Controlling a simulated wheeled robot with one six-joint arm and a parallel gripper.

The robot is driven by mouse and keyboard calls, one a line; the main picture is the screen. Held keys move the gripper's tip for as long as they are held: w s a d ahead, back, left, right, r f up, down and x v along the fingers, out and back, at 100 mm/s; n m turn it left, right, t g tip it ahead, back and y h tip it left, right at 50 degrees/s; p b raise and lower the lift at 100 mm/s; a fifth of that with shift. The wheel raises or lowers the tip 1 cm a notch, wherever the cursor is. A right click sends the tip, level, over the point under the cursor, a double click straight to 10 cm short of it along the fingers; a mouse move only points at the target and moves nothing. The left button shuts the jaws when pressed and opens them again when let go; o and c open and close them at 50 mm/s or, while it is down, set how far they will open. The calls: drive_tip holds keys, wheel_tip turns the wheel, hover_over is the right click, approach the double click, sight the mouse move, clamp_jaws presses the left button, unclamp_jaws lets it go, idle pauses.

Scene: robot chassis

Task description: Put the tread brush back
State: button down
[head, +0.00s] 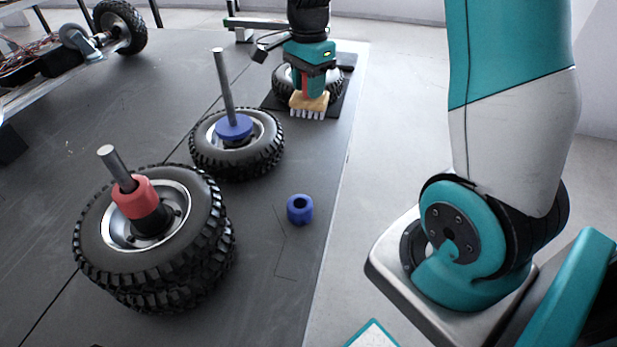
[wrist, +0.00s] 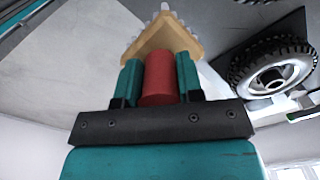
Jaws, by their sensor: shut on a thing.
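The tread brush (head: 311,103) has a wooden head, pale bristles and a red handle. My gripper (head: 313,82) is shut on the red handle and holds the brush with its bristles pointing down, in front of a wheel at the far end of the table. I cannot tell whether the bristles touch anything. In the wrist view, the two teal fingers of my gripper (wrist: 159,82) clasp the brush's red handle (wrist: 158,75), with the wooden head (wrist: 166,38) beyond the fingertips.
The far wheel (head: 283,80) lies on a dark mat (head: 336,108). A wheel with a blue collar (head: 234,127) and post stands mid-table. Stacked wheels (head: 150,240) with a red collar (head: 135,197) are nearer. A loose blue collar (head: 300,209) sits right, above a bare, thin-lined patch.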

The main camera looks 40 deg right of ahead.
wheel_tip(320, 180, down, 20)
drive_tip(key=shift+r+p, duration=0.25)
drive_tip(key=shift+p, duration=0.2)
drive_tip(key=shift+f, duration=0.2)
drive_tip(key=c, duration=0.8)
unclamp_jaws()
drive_tip(key=shift+o, duration=0.2)
drive_tip(key=shift+r, duration=0.2)
